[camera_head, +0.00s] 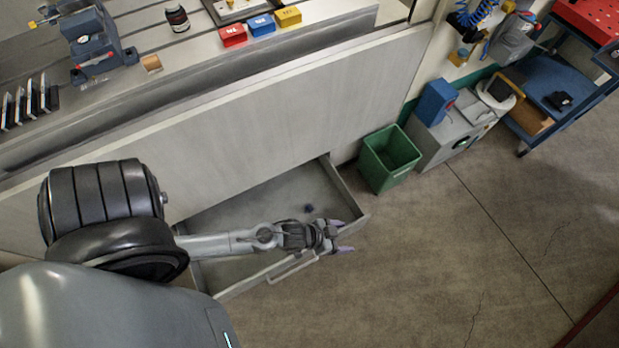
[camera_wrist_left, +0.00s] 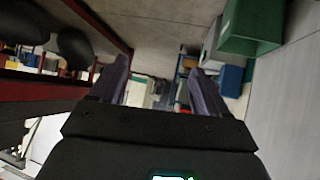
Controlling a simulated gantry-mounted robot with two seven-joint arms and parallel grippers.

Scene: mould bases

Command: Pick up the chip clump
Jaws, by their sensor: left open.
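A small dark clump (camera_head: 309,208), which looks like the chip clump, lies on the floor of the open grey drawer (camera_head: 362,214) in the head view. My left gripper (camera_head: 345,237) is at the drawer's front right corner, a little right of and nearer than the clump. Its fingers are apart and nothing is between them. In the left wrist view the open fingers (camera_wrist_left: 160,85) point away over the room, and the clump does not show there. My right gripper is not in view.
A green bin (camera_head: 390,160) stands on the floor right of the drawer, beside a grey cabinet (camera_head: 452,135). A blue cart (camera_head: 560,85) is farther right. The bench above holds red, blue and yellow boxes (camera_head: 262,25). Floor at lower right is clear.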

